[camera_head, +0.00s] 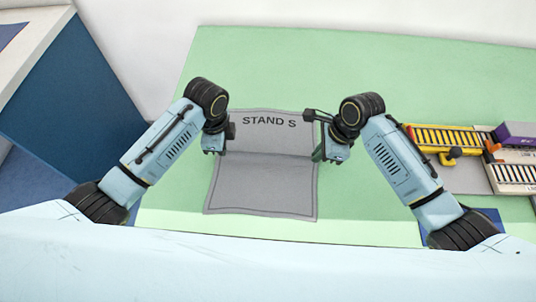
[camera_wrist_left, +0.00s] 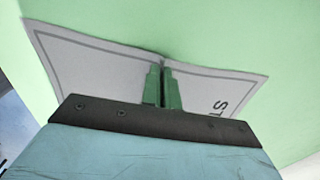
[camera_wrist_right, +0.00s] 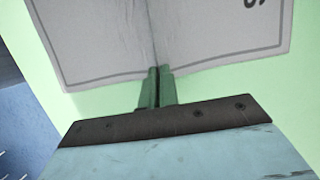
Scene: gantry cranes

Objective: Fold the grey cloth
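The grey cloth (camera_head: 262,180) lies on the green table top, with a dark border line and the printed letters "STAND S" on its far part. A crease runs across its middle between my two grippers. My left gripper (camera_head: 222,150) is at the cloth's left edge. In the left wrist view its green fingers (camera_wrist_left: 163,70) are close together on the crease of the cloth (camera_wrist_left: 90,65). My right gripper (camera_head: 318,153) is at the right edge. In the right wrist view its fingers (camera_wrist_right: 158,72) pinch the crease at the edge of the cloth (camera_wrist_right: 100,40).
The green table top (camera_head: 400,70) is clear behind the cloth. At the right stand a yellow slatted piece (camera_head: 447,138), a white slatted piece (camera_head: 512,175) and a purple block (camera_head: 518,135). A dark blue cabinet (camera_head: 85,100) stands at the left, off the table.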

